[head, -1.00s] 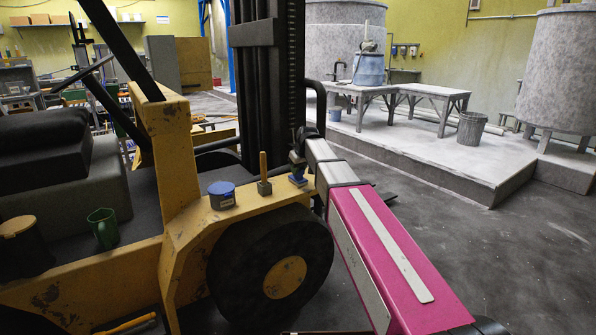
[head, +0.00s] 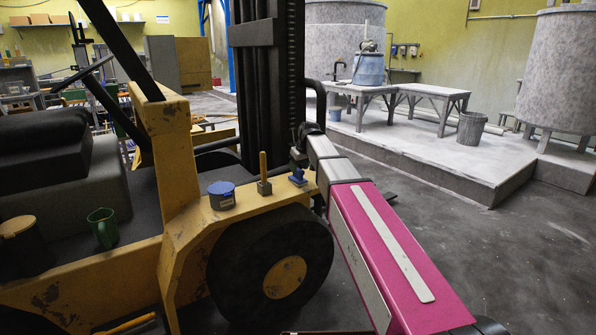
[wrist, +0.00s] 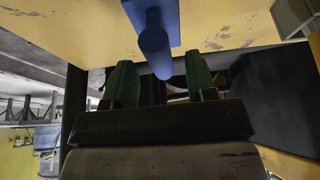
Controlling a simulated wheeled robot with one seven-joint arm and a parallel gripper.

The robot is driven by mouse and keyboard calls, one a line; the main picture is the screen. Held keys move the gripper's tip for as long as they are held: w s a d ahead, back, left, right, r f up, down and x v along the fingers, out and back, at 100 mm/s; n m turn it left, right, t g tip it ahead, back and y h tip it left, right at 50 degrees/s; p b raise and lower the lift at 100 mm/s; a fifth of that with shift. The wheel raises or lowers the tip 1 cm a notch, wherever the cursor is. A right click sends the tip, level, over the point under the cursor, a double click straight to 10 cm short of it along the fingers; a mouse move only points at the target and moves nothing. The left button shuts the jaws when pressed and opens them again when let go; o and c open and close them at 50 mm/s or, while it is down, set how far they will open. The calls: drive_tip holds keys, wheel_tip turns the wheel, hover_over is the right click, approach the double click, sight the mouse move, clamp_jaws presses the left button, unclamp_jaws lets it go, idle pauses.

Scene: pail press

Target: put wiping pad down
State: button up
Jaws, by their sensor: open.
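The wiping pad (head: 298,179) is a small blue block with a raised handle. It rests on the yellow fender of the forklift, at the right end of the ledge. In the wrist view its flat blue base and round handle (wrist: 154,50) are at the top centre. My gripper (wrist: 158,80) has green fingers spread apart, with the handle's end showing between and just beyond them. Nothing is held. In the head view the dark end of my gripper (head: 299,157) is just above the pad, small and partly lost against the black mast.
A blue-lidded tub (head: 222,195) and a wooden-handled tool (head: 264,175) stand left of the pad on the yellow forklift ledge (head: 215,220). A green mug (head: 102,228) is further left. The black mast (head: 262,90) rises close behind. Open floor lies right.

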drive_tip(key=v, duration=0.8)
drive_tip(key=s+d+f+m+g+h, duration=0.1)
drive_tip(key=s+d+f, duration=0.4)
drive_tip(key=s+f, duration=0.5)
drive_tip(key=s+d+f+m+g, duration=0.1)
drive_tip(key=s+d+f+m, duration=0.2)
drive_tip(key=s+d+f, duration=0.3)
drive_tip(key=s+d+f+m+g+h, duration=0.1)
drive_tip(key=s+d+f, duration=0.4)
drive_tip(key=s+f, duration=0.9)
wheel_tip(320, 180, down, 4)
drive_tip(key=shift+d+r+m+g+h, duration=0.2)
drive_tip(key=shift+d+m+g+h, duration=0.15)
drive_tip(key=shift+m, duration=0.55)
drive_tip(key=shift+o, duration=0.3)
